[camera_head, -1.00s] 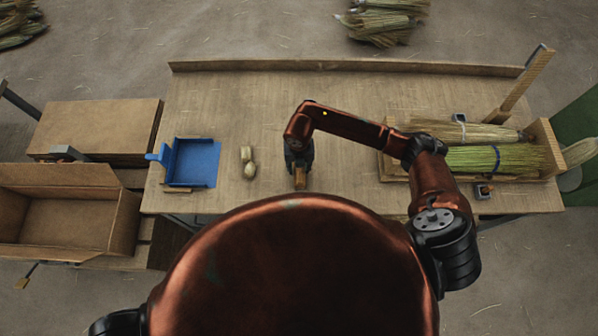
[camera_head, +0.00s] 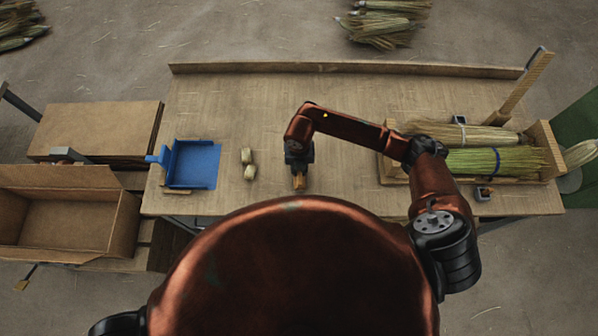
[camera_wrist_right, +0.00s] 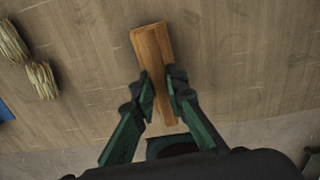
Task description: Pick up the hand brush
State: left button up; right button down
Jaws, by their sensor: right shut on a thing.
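The hand brush shows as a brown wooden block (camera_wrist_right: 152,47) in the right wrist view. My right gripper (camera_wrist_right: 164,85) is shut on it, with one finger on each long side. In the head view the brush (camera_head: 299,183) is a small brown piece under my right gripper (camera_head: 298,168), near the table's front edge. Its bristles are hidden, and I cannot tell whether it touches the table. My left gripper is not in view.
A blue dustpan (camera_head: 193,165) lies on the table (camera_head: 350,90) at the left, with two small straw bundles (camera_head: 249,164) beside it. A wooden tray (camera_head: 391,166) of bound straw stands at the right. The back middle is clear.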

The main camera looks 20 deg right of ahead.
jog(key=shift+r, duration=0.45)
notch_tip(320, 180, up, 2)
jog(key=shift+r+b, duration=0.1)
jog(key=shift+b, duration=0.35)
jog(key=s+a+r+b, duration=0.1)
jog(key=s+a+r, duration=0.7)
jog(key=s+r, duration=0.2)
jog(key=shift+s, duration=0.8)
jog(key=c, duration=2.5)
grip_release()
jog(key=shift+d, duration=0.1)
grip_shut()
